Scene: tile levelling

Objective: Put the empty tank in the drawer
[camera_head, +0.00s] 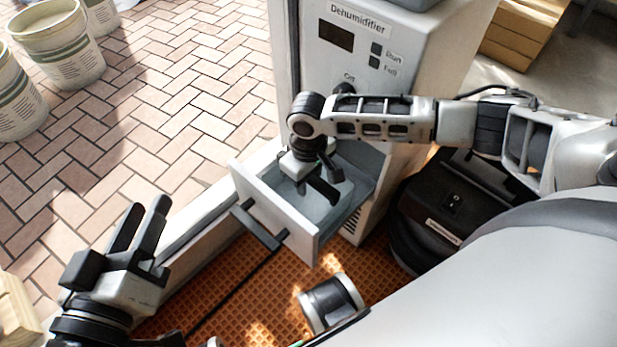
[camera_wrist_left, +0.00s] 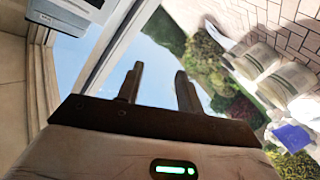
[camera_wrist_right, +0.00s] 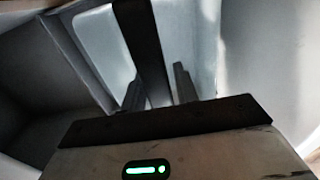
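The drawer (camera_head: 265,208) of the white dehumidifier (camera_head: 370,50) is pulled out, its front panel and dark handle facing lower left. A translucent blue-grey tank (camera_head: 338,207) sits inside the drawer, partly hidden by my right gripper; whether it is fully seated cannot be told. My right gripper (camera_head: 325,178) reaches down over the tank. In the right wrist view a dark bar (camera_wrist_right: 146,45), seemingly the tank's handle, runs between its fingers, which are spread about as wide as the left ones. My left gripper (camera_head: 143,225) is open and empty, left of the drawer.
An orange grid mat (camera_head: 225,290) lies below the drawer. A black machine (camera_head: 440,205) stands right of the drawer. Several buckets (camera_head: 62,45) stand on the brick paving at upper left. A frame sill (camera_head: 205,215) runs between paving and mat. Wooden boards (camera_head: 520,35) are at upper right.

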